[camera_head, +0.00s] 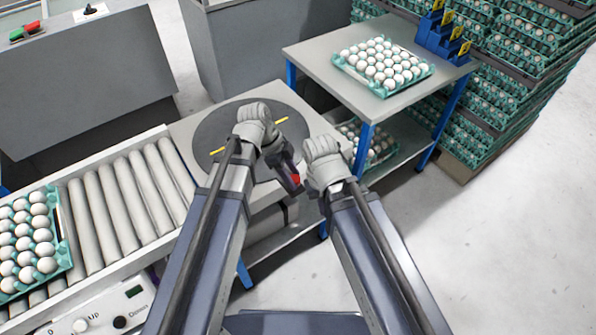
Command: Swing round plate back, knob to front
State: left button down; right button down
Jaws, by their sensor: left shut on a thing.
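The round plate (215,125) is a flat dark grey disc on a light table. A yellow stripe (277,121) runs across it and is partly covered by my left wrist. My left gripper (296,182) reaches down at the plate's near right edge and is shut on a small red knob (296,177). Most of the knob is hidden by the fingers. My right arm ends just to the right of the left gripper, and its gripper is hidden behind its own wrist.
A roller conveyor (122,205) joins the table on the left and carries a tray of eggs (68,240). A side table (318,60) at the right bears another egg tray (345,70). Tall egg stacks stand behind it. Open floor (500,260) lies at the right.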

pick_arm(q)
jog(key=shift+s+a, duration=0.15)
jog(key=shift+a, duration=0.1)
jog(key=shift+c, duration=1.9)
grip_release()
jog(key=shift+p+v, duration=0.8)
jog(key=shift+v, duration=0.1)
jog(key=p+v, duration=0.5)
jog(key=v, duration=0.1)
jog(key=shift+p, duration=0.3)
